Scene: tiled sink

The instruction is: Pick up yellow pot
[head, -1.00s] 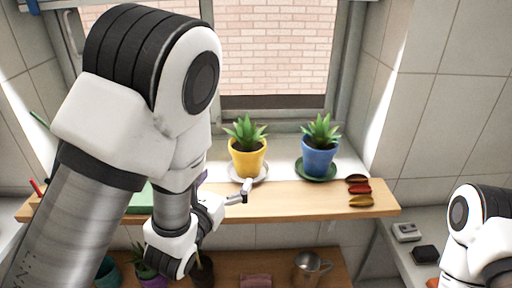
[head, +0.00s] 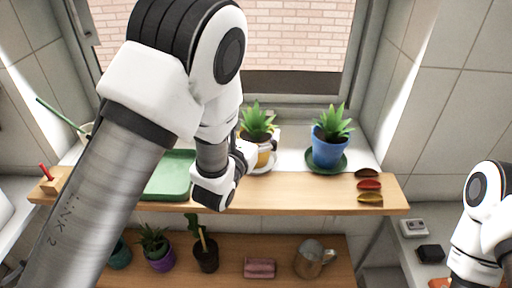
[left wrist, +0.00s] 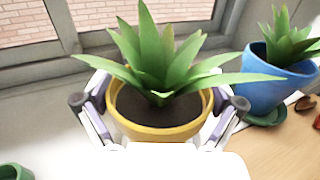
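The yellow pot (head: 264,157) with a spiky green plant stands upright over its white saucer on the window ledge, partly hidden by my left arm. In the left wrist view the yellow pot (left wrist: 160,133) fills the middle. My left gripper (left wrist: 162,90) is spread, with one finger on each side of the pot near its rim. I cannot tell whether the fingers touch the pot. In the head view my left gripper (head: 262,142) is at the pot, largely hidden by its own wrist. My right gripper is out of view; only its arm shows at the right edge.
A blue pot (head: 328,150) on a green saucer stands to the right of the yellow one. A green tray (head: 172,178) lies to the left.

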